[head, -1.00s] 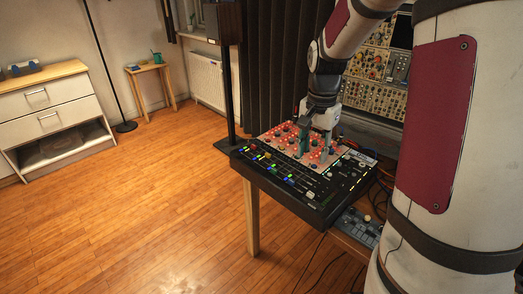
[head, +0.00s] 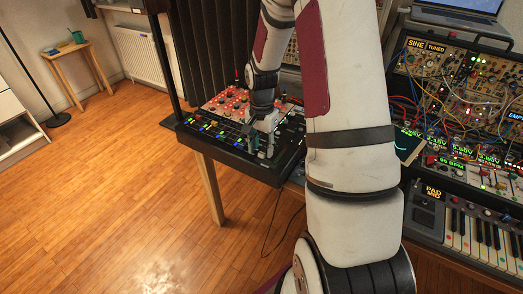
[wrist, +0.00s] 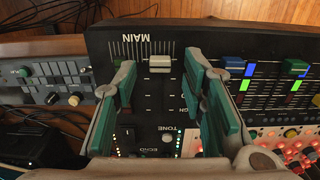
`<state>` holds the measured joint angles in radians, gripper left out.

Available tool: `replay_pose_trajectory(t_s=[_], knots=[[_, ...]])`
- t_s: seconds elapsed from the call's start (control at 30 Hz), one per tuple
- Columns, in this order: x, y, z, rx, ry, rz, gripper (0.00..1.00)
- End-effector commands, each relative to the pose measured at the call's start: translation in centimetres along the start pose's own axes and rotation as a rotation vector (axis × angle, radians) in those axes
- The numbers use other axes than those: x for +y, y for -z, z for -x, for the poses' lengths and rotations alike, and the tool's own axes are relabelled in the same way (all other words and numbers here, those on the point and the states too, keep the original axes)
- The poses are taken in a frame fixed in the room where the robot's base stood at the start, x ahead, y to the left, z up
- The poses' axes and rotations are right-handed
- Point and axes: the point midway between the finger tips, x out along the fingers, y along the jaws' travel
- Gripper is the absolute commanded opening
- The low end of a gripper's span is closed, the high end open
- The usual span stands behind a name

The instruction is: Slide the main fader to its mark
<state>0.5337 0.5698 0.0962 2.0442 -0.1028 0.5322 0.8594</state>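The main fader has a pale cap (wrist: 160,63) on the black mixer (wrist: 101,45), below the word MAIN (wrist: 138,37) and a row of fine scale lines in the wrist view. I cannot pick out one particular mark on that scale. My gripper (wrist: 160,76) is open, with one teal finger on each side of the cap; a gap shows on both sides. In the head view my gripper (head: 261,148) points down over the right part of the mixer (head: 225,146), and the main fader is hidden or too small to tell.
Coloured channel faders (wrist: 296,67) and lit red knobs lie to the right in the wrist view. A grey device (wrist: 45,75) stands at left. In the head view, modular synths with patch cables (head: 455,100) and a keyboard (head: 485,240) stand right; open floor lies left.

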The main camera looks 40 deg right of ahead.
Motion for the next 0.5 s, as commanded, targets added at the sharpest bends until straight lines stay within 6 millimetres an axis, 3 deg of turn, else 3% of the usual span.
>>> replay_pose_trajectory(t_s=[0.2, 0.5], knots=[[0.0, 0.0, -1.6, 0.0, 0.0, 0.001, 0.38], [0.0, 0.0, -1.8, 0.0, 0.0, 0.001, 0.38]])
